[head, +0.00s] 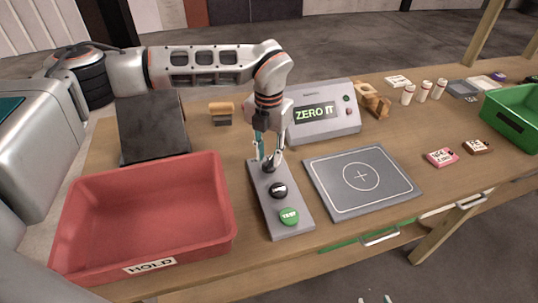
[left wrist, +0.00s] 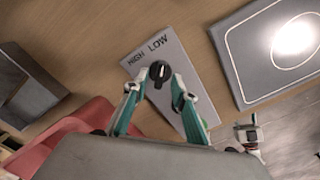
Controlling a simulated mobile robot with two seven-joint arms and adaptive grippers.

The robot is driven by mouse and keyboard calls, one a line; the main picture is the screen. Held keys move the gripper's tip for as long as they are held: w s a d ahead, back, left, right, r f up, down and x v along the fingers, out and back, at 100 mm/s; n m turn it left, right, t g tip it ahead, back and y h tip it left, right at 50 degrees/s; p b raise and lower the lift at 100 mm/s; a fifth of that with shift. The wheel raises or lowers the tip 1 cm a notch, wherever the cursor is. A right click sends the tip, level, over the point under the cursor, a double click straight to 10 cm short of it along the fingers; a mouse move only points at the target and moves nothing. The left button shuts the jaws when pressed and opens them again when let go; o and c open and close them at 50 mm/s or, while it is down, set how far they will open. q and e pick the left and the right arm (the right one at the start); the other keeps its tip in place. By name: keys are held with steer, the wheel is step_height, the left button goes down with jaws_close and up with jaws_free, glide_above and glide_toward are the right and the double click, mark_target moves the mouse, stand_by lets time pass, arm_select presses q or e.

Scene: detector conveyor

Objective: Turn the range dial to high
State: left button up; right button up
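The grey control box (head: 294,229) lies on the bench with a black range dial (head: 268,166) at its far end, a second black knob (head: 279,190) and a green TEST button (head: 289,216). The left wrist view shows the range dial (left wrist: 160,72) beside the words HIGH and LOW; its pale mark seems to point toward LOW. My left gripper (head: 268,158) is open and points down, with its fingertips on either side of the dial; contact is unclear. Tips of my right gripper (head: 375,299) show apart at the bottom edge, away from the box.
A red HOLD bin (head: 150,266) stands just left of the box. A grey plate with a circle mark (head: 362,178) lies to its right. The ZERO IT display unit (head: 325,113) stands behind. A green bin (head: 515,115) and small packets are farther right.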

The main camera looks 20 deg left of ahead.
arm_select(q)
steer(key=shift+f, duration=0.6)
arm_select(e)
steer(key=shift+w+r, duration=0.3)
steer(key=shift+r, duration=0.15)
arm_select(q)
jaws_close()
arm_select(e)
steer(key=shift+f, duration=0.15)
